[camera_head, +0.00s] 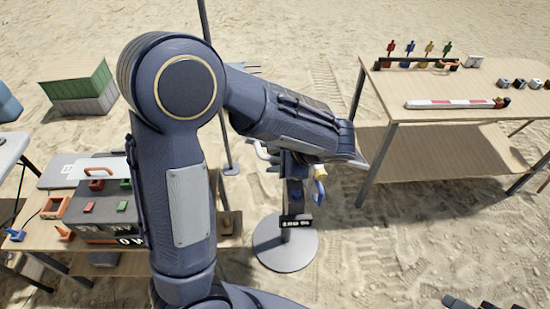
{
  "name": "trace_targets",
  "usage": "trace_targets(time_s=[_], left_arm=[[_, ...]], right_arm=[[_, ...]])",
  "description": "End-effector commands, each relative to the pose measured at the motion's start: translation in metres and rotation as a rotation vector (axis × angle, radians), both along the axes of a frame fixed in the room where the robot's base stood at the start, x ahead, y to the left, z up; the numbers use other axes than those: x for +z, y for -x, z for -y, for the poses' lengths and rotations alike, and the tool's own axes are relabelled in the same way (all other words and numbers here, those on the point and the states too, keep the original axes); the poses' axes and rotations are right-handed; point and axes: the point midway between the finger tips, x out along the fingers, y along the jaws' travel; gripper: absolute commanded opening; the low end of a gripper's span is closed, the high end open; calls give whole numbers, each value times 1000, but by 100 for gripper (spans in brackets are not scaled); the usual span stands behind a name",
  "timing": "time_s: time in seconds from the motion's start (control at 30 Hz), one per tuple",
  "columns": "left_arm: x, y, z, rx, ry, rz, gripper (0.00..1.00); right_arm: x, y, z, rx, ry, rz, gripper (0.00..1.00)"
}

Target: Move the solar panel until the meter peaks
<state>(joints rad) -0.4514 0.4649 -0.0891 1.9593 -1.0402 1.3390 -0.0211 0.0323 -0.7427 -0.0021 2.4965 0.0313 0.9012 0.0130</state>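A stand with a round grey base (268,251) is on the sand right of my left arm, with a small dark display (296,221) low on its post. Its digits are too small to read. The solar panel is mostly hidden behind my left forearm; a thin pale edge (377,148) that may be part of it shows at the forearm's right end. My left gripper (297,178) is at the stand's top, below the forearm; its fingers are largely hidden, so I cannot tell whether it holds anything. Dark parts, probably my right gripper (470,302), show at the bottom right edge.
A wooden table (415,85) at the right holds coloured figures, a red-and-white bar (450,104) and small blocks. A grey box with buttons (105,212) sits on a low table at the left. Green and grey crates (80,92) stand behind. A thin pole (224,120) rises behind my arm.

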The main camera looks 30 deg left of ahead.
Motion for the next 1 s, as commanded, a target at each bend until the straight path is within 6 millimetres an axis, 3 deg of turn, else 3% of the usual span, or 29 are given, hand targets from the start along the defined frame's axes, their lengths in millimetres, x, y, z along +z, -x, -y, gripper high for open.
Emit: trace_targets(time_s=[0.27, 0.7, 1.0], left_arm=[[7, 0, 7, -1, 0, 3, 33], [54, 8, 50, -1, 1, 2, 33], [58, 8, 52, 0, 1, -1, 33]], right_arm=[[-2, 0, 0, 0, 0, 0, 52], [-11, 0, 0, 0, 0, 0, 52], [-10, 0, 0, 0, 0, 0, 52]])
